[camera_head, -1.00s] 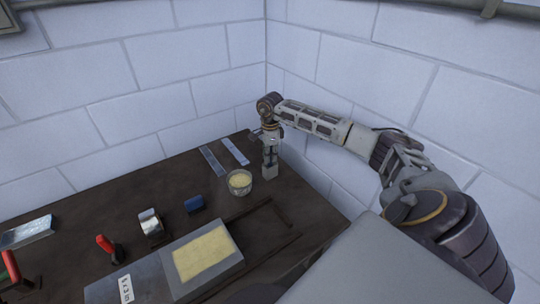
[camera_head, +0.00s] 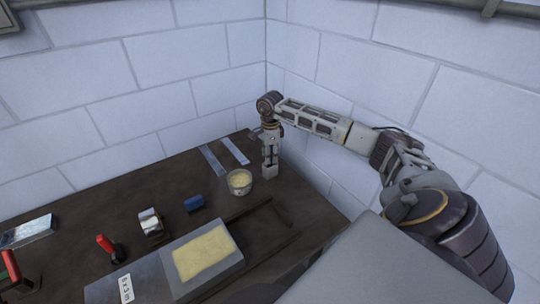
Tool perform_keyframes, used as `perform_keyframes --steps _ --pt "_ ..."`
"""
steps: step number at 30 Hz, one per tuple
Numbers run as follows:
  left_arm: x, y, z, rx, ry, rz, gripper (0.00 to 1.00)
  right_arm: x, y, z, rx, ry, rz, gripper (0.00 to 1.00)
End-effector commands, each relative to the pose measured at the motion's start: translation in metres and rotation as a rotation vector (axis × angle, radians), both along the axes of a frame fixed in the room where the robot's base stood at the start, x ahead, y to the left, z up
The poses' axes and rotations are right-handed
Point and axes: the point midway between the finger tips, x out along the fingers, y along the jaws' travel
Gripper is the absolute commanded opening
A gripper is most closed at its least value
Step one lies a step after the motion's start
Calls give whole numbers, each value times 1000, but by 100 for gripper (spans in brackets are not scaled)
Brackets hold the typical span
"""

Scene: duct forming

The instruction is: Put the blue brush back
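My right gripper (camera_head: 269,172) points straight down near the back right corner of the table, just right of a small round cup of pale yellow stuff (camera_head: 239,182). Its fingers are small in the picture, and I cannot tell whether they are open or shut on anything. A small blue thing (camera_head: 195,203) lies on the table left of the cup, apart from the gripper. No bristles or handle show, so I cannot tell whether it is the blue brush. My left gripper is not in view.
Two thin strips (camera_head: 235,151) lie behind the cup. A silver tape roll (camera_head: 150,222), a red-handled tool (camera_head: 107,245) and a board with a yellow panel (camera_head: 203,252) lie nearer. White block walls (camera_head: 180,75) close in the back and right. The table's back left (camera_head: 120,190) is clear.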

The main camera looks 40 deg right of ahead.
Motion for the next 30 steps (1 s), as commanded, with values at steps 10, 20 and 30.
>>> perform_keyframes --steps 10,20,30 --pt "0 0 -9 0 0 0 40 1 0 43 -1 -5 0 35" --pt "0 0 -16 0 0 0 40 0 0 86 0 -4 -1 35" --pt "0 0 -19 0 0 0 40 -1 1 114 1 -3 0 35"
